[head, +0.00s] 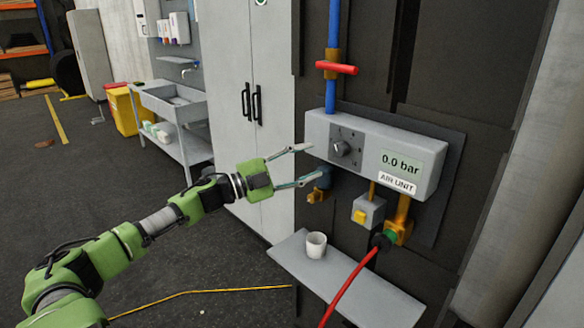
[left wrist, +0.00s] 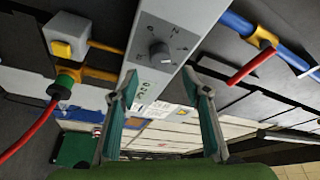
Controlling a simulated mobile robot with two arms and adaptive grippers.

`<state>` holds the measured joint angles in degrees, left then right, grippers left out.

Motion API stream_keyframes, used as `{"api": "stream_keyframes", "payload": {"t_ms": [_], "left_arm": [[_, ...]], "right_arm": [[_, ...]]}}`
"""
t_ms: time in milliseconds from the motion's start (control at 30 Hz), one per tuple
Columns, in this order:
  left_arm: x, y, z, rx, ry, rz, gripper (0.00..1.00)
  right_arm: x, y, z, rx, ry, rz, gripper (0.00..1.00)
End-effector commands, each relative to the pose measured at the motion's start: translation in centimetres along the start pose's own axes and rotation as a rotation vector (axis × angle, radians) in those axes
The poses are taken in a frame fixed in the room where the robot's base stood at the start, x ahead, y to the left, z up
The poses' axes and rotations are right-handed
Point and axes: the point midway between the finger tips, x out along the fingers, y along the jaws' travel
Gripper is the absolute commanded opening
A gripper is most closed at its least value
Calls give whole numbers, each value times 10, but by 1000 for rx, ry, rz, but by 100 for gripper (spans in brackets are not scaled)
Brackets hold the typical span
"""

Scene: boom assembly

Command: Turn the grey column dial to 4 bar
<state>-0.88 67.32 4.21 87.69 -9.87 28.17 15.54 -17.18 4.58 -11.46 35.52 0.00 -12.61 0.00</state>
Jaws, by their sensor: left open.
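The air unit (head: 372,150) is a light grey box on a dark wall panel. Its display (head: 400,163) reads 0.0 bar. The grey dial (head: 340,148) is a round knob with marks around it, on the left part of the box's front. It also shows in the left wrist view (left wrist: 160,53), ahead of the fingers. My left gripper (head: 302,165) is open and empty, to the left of the dial and apart from it. Its two fingers also show in the left wrist view (left wrist: 160,92). My right gripper is not in view.
A blue pipe with a red lever (head: 337,67) runs above the box. Below are a grey block with a yellow button (head: 368,212) and a red hose (head: 350,284). A white cup (head: 316,245) stands on a grey shelf (head: 350,290). A grey cabinet (head: 245,100) stands left.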

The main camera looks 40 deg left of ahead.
Motion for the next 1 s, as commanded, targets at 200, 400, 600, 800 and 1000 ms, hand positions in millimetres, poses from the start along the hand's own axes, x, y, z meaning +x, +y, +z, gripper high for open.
{"api": "stream_keyframes", "payload": {"t_ms": [200,400,600,800,1000], "left_arm": [[-22,2,0,-1,-1,3,44],[-35,1,0,0,-1,1,44],[-40,0,0,1,0,1,44],[-40,0,0,1,0,0,44],[-40,0,0,1,0,1,44]], "right_arm": [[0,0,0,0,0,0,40],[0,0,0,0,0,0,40],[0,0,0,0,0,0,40],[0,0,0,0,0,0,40],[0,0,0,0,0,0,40]]}}
